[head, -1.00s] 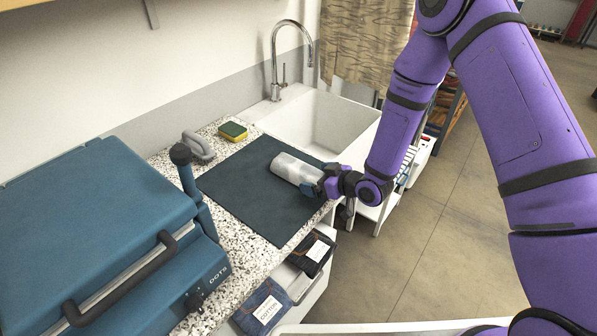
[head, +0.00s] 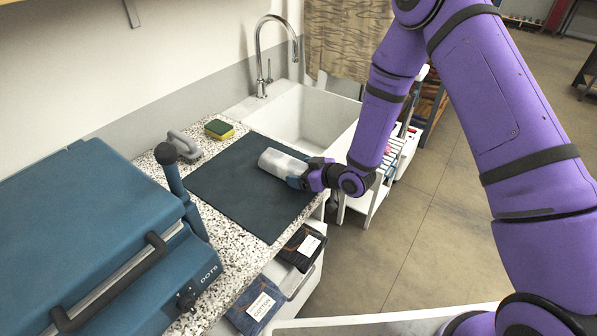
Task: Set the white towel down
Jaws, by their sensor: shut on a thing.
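The white towel (head: 279,163) is a rolled, pale bundle over the right part of the dark mat (head: 232,188) on the speckled counter. My gripper (head: 301,175) is shut on the towel's right end. The towel lies at or just above the mat; I cannot tell whether it touches. My gripper's fingers are partly hidden by the towel and by the wrist.
A white sink (head: 314,121) with a chrome faucet (head: 262,60) is behind the mat. A sponge (head: 219,129) and a grey handle-like thing (head: 183,143) stand at the mat's back left. A blue press (head: 90,215) fills the left. An open drawer (head: 302,285) holds folded packs. The mat's left part is clear.

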